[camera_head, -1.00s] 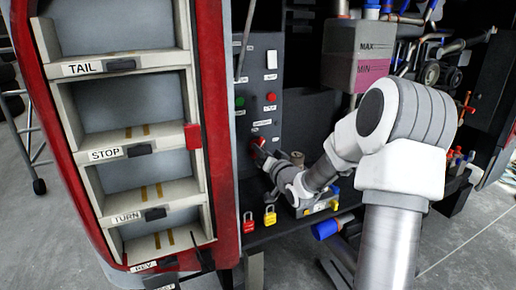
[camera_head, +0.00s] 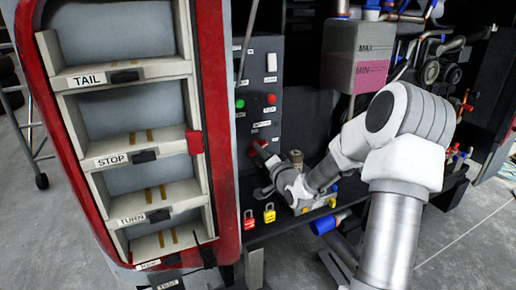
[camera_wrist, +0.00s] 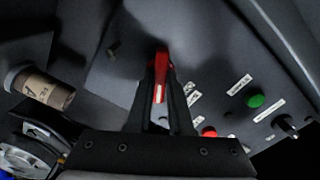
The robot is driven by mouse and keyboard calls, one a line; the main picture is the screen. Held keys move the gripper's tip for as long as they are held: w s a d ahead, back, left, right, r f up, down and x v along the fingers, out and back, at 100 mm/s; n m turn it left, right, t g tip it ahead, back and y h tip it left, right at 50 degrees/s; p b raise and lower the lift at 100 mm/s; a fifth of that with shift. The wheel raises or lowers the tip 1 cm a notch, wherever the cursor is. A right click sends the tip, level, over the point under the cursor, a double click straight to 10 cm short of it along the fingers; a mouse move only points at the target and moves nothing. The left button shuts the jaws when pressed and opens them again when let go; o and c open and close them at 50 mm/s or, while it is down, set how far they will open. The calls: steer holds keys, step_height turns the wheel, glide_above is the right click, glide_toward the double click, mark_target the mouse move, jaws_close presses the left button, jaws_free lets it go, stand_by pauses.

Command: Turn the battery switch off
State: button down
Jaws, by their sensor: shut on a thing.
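The battery switch, a red handle (camera_head: 259,147), sits low on the dark control panel (camera_head: 265,60) in the head view. It also shows in the wrist view (camera_wrist: 161,63), upright between the fingertips, with a pale stripe on it. My gripper (camera_head: 265,158) reaches the panel from the lower right. In the wrist view my gripper (camera_wrist: 160,82) is shut on the red handle, one dark finger on each side. The fingers hide the handle's lower part and the switch's base.
A green button (camera_head: 240,104) and a red button (camera_head: 271,99) sit above the switch. A red padlock (camera_head: 249,219) and a yellow padlock (camera_head: 269,214) hang below. A labelled light rack (camera_head: 200,100) stands close on the left. A brown cup (camera_wrist: 40,87) is near the gripper.

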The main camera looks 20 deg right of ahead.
steer(key=shift+m+p, duration=0.95)
steer(key=shift+m, duration=0.25)
steer(key=shift+m+p, duration=1)
steer(key=shift+m, duration=0.8)
steer(key=c, duration=0.6)
jaws_free()
steer(key=shift+c, duration=0.2)
steer(key=shift+s, duration=0.1)
steer(key=s+p, duration=0.1)
steer(key=s, duration=0.7)
steer(key=shift+s, duration=0.4)
